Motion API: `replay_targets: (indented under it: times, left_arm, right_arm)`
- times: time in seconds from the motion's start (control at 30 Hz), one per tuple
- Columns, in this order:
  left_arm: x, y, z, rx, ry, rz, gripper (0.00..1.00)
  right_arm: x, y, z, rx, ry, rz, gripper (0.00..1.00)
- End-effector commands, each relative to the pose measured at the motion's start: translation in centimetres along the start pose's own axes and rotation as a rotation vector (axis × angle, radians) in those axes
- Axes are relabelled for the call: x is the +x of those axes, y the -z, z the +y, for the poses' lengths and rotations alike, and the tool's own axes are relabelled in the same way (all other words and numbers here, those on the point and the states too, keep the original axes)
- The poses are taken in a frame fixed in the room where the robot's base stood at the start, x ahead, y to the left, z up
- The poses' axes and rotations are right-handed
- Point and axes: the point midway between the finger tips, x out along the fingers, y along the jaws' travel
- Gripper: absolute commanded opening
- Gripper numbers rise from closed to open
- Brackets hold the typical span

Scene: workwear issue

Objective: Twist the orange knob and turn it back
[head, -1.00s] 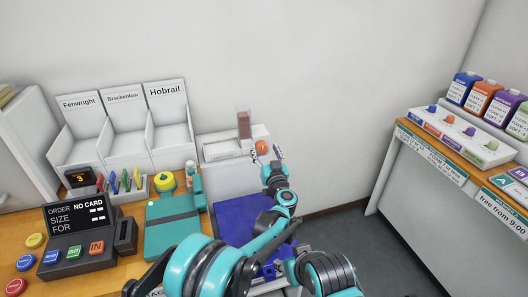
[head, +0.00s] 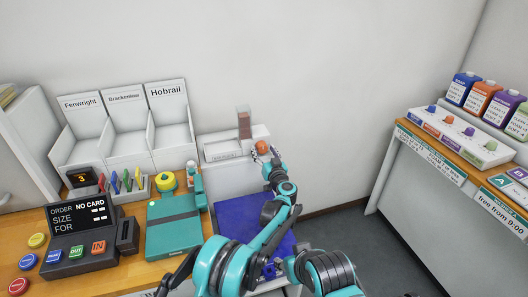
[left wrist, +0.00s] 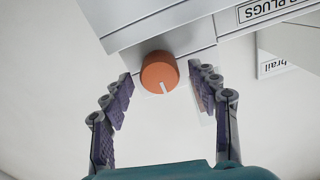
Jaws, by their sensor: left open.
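The orange knob (head: 262,147) sits on the front of a pale grey dispenser box (head: 221,151) at the back, right of the bins. In the left wrist view the round orange knob (left wrist: 159,73) carries a short white mark at its lower edge. My left gripper (head: 265,156) is at the knob in the head view. In the left wrist view the fingers of my left gripper (left wrist: 164,88) stand open, one on either side of the knob, with visible gaps. My right gripper is not in view.
A clear tube with reddish contents (head: 244,122) rises from the dispenser. A blue surface (head: 248,222) lies below the arm. A separate knobbed dispenser (head: 462,136) is far right.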

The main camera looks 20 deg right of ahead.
Motion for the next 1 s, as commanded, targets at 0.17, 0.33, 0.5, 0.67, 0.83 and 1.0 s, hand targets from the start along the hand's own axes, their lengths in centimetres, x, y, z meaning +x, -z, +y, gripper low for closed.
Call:
replay_targets:
  times: [0.17, 0.33, 0.5, 0.67, 0.83, 1.0]
  left_arm:
    - [-0.03, 0.00, 0.01, 0.000, 0.000, 0.000, 0.39]
    - [-0.04, 0.00, 0.01, 0.000, 0.000, 0.000, 0.10]
    - [-0.04, 0.01, 0.01, -0.006, -0.001, 0.000, 0.10]
    - [-0.03, 0.01, 0.00, -0.042, -0.001, 0.000, 0.10]
    - [-0.02, 0.02, -0.01, -0.131, 0.000, 0.000, 0.10]
    - [-0.01, 0.02, -0.05, -0.270, -0.001, 0.000, 0.10]
  right_arm:
    - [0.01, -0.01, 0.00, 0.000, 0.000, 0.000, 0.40]
    - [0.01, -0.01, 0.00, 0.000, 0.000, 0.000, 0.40]
    - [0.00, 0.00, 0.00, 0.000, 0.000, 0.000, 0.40]
    - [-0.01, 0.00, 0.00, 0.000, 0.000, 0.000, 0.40]
    - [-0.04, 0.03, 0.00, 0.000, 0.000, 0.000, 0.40]
    - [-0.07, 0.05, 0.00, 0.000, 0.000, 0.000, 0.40]
